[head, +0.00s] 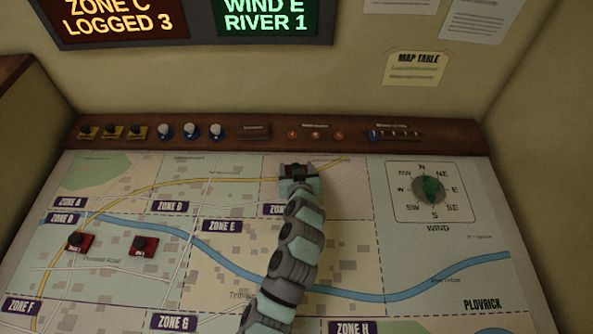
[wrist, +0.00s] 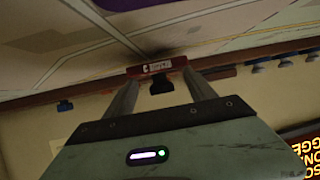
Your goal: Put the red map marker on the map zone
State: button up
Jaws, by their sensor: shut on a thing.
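My gripper (head: 297,172) is over the upper middle of the map table (head: 350,230), in the zone at the top to the right of Zone B. It is shut on a red map marker (wrist: 157,67), which shows between the two fingers in the wrist view with its black knob toward the gripper. In the head view my gripper mostly covers this marker. I cannot tell whether it touches the map. The zone label under my arm is partly hidden. Two more red markers, one at the left (head: 79,242) and one beside it (head: 143,246), lie in Zone D.
A brown panel with knobs, buttons and a slider (head: 270,132) runs along the map's back edge. A wind dial (head: 431,191) with a green pointer is at the right. A screen above reads "Zone C logged 3" (head: 120,20). The map's right side is clear of markers.

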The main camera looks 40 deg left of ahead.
jog(key=shift+f, duration=0.6)
jog(key=shift+f, duration=0.15)
jog(key=o, duration=1.4)
jog(key=shift+s+d+r, duration=0.25)
jog(key=shift+d+r, duration=0.05)
jog(key=shift+r, duration=0.1)
jog(key=v, duration=1.1)
jog(key=shift+s, duration=0.15)
